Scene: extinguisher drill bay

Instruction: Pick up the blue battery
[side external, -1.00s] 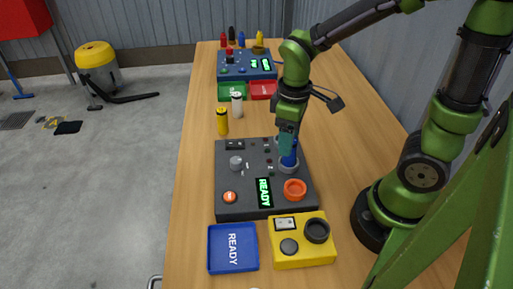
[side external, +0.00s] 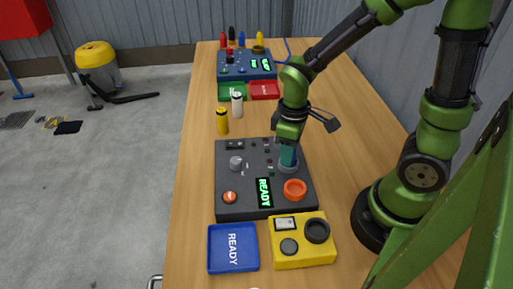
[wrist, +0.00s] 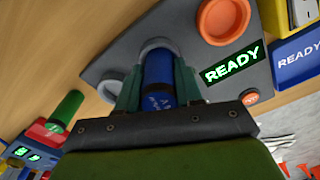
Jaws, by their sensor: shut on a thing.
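The blue battery (wrist: 158,82) stands in a grey round socket (wrist: 157,46) on the dark control panel (side external: 232,202). In the wrist view it sits between the two teal fingers of my gripper (wrist: 157,92), which is shut on it. In the side view my gripper (side external: 288,157) points down over the socket at the panel's right side and mostly hides the battery. The battery's lower end is at the socket; I cannot tell how deep it sits.
An orange ring (side external: 295,189) and a green READY display (side external: 264,192) are on the panel near my gripper. A yellow box (side external: 302,252) and blue tray (side external: 233,263) lie in front. Yellow (side external: 222,121) and white (side external: 237,106) cylinders stand behind.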

